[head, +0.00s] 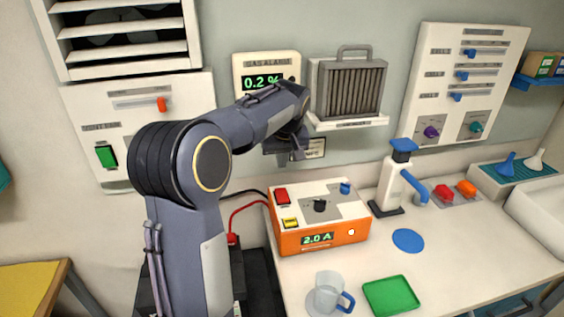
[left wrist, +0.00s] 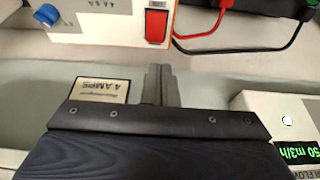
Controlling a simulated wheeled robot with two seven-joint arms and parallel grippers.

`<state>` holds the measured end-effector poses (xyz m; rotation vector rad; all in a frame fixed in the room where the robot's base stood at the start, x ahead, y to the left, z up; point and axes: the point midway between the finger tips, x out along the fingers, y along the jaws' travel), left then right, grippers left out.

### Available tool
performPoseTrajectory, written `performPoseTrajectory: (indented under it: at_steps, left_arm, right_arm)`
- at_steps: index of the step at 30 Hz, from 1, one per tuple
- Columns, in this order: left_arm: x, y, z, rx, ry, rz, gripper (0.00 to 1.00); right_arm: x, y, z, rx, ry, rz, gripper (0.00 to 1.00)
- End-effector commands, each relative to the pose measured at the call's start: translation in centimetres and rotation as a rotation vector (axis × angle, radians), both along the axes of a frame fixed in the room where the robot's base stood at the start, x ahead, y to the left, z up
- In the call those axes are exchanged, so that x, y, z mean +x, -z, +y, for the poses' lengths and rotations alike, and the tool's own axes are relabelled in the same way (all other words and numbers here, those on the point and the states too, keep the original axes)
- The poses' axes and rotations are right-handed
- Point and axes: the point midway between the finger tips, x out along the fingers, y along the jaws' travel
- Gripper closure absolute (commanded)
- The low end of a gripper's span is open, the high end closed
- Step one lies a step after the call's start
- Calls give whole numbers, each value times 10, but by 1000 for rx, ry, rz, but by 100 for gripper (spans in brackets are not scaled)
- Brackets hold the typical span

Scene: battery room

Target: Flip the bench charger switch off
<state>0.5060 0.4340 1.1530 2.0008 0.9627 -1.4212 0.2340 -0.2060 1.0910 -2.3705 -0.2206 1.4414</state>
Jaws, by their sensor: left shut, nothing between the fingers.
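The bench charger (head: 322,237) is an orange and white box on the counter, its display reading 2.0 A. Its red switch (head: 282,196) sits at the back left of the top panel. The switch (left wrist: 157,26) also shows at the top of the left wrist view; I cannot tell which way it is tipped. A black knob (head: 319,206), a blue knob (head: 345,188) and a yellow button (head: 290,223) share the panel. My left gripper (head: 293,158) is shut and empty, above and behind the switch near the wall, apart from it. My right gripper is out of view.
A 4 AMPS card (left wrist: 99,91) is on the wall beside my left gripper. A glass mug (head: 328,293) and green tray (head: 390,295) are in front. Red and black cables (left wrist: 225,30) run beside the charger.

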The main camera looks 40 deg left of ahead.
Motion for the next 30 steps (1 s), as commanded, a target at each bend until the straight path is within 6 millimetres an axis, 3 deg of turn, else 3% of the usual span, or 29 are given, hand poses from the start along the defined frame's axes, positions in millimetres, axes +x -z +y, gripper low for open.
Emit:
performPoseTrajectory:
  at_steps: [7, 20, 26, 30]
  left_arm:
    - [10, 1, 1, 1, -2, -3, 100]
    - [12, -3, 2, 2, -1, -3, 100]
    - [16, 18, 8, 2, -2, 2, 100]
    - [21, 45, 16, 1, -3, 3, 100]
  right_arm:
    - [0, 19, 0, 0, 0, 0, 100]
    - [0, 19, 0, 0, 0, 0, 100]
    - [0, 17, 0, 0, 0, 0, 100]
    - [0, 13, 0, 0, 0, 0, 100]
